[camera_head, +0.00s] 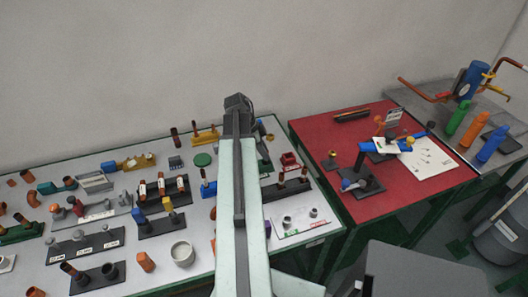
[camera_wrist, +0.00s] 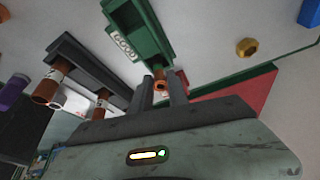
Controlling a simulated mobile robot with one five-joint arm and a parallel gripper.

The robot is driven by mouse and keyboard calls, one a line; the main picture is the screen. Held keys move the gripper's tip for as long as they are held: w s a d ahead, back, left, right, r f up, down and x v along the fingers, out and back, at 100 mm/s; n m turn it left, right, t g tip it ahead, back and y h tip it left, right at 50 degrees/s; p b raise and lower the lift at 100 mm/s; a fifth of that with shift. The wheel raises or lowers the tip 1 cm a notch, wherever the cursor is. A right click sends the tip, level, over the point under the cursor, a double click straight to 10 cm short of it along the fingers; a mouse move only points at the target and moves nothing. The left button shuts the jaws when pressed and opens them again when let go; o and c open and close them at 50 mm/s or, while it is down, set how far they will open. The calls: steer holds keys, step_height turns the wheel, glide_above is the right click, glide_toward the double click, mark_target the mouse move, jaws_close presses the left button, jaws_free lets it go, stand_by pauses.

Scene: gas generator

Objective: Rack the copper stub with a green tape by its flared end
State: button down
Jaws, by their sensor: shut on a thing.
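In the wrist view my gripper (camera_wrist: 162,92) has its two dark fingers close around a small copper stub (camera_wrist: 160,76), whose round open end shows between them. No green tape can be made out on it. A green holder (camera_wrist: 150,22) with a pale label lies just beyond the fingertips; whether the stub touches it I cannot tell. Two copper stubs with white labels (camera_wrist: 48,86) (camera_wrist: 101,104) stand at a dark rack (camera_wrist: 85,62) on the left. In the head view my arm hides the gripper and the held stub.
A red-topped table (camera_head: 390,207) stands at right. A brass nut (camera_wrist: 247,47) lies right of the fingers.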

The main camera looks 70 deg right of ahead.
steer(key=shift+f+b, duration=0.6)
steer(key=shift+f, duration=0.1)
steer(key=c, duration=1.2)
jaws_free()
steer(key=shift+r, duration=0.15)
steer(key=p+v, duration=0.7)
steer(key=shift+r, duration=0.25)
steer(key=shift+w, duration=0.1)
